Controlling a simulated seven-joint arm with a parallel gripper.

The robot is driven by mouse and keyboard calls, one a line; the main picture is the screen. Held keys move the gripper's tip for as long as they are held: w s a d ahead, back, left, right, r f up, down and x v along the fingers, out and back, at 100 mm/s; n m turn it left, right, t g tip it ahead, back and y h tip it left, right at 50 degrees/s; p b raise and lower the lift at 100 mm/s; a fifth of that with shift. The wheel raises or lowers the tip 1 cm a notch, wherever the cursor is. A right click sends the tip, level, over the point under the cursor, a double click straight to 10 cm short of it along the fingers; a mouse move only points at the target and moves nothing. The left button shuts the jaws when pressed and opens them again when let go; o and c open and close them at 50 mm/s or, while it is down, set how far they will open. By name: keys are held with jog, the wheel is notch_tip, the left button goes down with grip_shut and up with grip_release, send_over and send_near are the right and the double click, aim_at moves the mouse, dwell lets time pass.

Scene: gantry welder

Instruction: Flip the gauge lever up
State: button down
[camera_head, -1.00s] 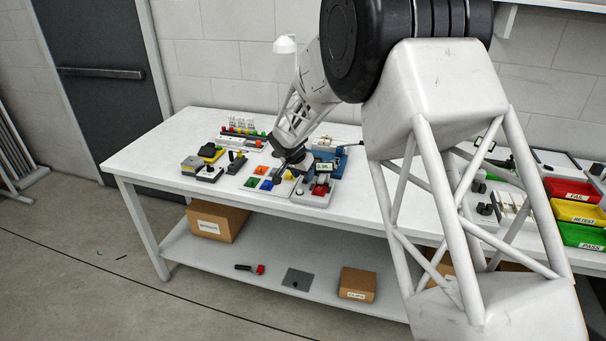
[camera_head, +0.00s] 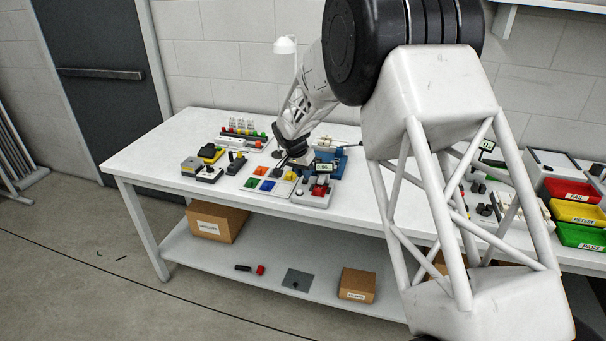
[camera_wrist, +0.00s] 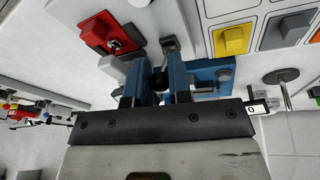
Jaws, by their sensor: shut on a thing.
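The blue gauge unit (camera_head: 338,163) stands on the bench, with a small display (camera_head: 322,168) at its front. In the head view my gripper (camera_head: 291,164) is low beside the gauge, partly hidden by the arm.
A panel of coloured buttons (camera_head: 264,185) lies left of the gauge, close to my gripper. A red switch block (camera_head: 320,188) stands in front of it. Small control boxes (camera_head: 203,172) are further left. Red, yellow and green bins (camera_head: 578,213) stand at the right. The bench's front left is clear.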

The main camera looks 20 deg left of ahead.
jog(key=shift+w+r+g, duration=0.1)
jog(key=shift+w+g, duration=0.25)
jog(key=shift+g, duration=0.35)
jog(key=shift+w+r+g, duration=0.1)
jog(key=shift+w+g, duration=0.2)
jog(key=shift+g, duration=0.4)
jog(key=c, duration=1.1)
grip_release()
jog(key=shift+o, duration=0.2)
jog(key=shift+s, duration=0.1)
